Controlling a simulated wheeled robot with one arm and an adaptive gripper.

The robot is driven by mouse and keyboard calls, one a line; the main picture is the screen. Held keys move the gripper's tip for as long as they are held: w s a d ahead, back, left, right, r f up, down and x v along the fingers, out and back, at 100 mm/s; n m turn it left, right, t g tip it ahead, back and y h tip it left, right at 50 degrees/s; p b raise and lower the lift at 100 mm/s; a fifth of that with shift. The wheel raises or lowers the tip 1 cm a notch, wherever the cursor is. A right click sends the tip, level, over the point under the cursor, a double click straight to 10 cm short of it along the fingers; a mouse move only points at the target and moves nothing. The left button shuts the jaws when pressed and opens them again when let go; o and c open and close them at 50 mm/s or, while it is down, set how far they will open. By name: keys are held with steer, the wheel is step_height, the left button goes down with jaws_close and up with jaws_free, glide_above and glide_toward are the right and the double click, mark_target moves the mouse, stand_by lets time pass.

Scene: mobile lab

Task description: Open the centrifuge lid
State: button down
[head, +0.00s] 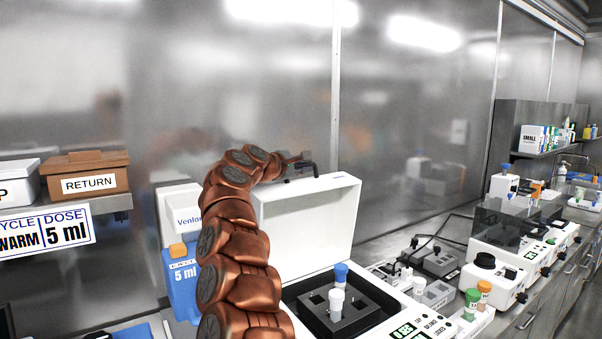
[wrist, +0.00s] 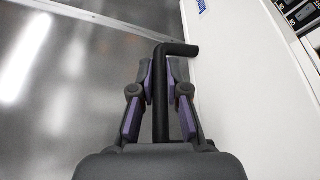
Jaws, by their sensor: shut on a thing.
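The white centrifuge lid (head: 318,222) stands raised, close to upright, at the back of the centrifuge in the head view. The open chamber (head: 345,303) below shows a dark rotor with a blue-capped tube (head: 341,275) and a white-capped tube (head: 336,302). My gripper (head: 306,167) is at the lid's top edge. In the wrist view, my gripper (wrist: 160,84) is shut on the black lid handle (wrist: 181,49), with purple-lined fingers on both sides of its bar. The white lid face (wrist: 240,90) lies right of the fingers. My arm hides the centrifuge's left side.
A blue container marked 5 ml (head: 183,285) stands left of my arm. A RETURN box (head: 86,174) sits on a shelf at left. Green- and orange-capped tubes (head: 472,300) stand right of the centrifuge, with more instruments along the bench. A metal wall is close behind.

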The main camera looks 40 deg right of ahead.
steer(key=shift+r, duration=0.1)
steer(key=c, duration=1.4)
jaws_free()
steer(key=shift+c, duration=0.2)
steer(key=shift+a, duration=0.15)
steer(key=shift+v, duration=1.15)
steer(key=r, duration=0.2)
glide_above(275, 190)
steer(key=shift+f, duration=0.25)
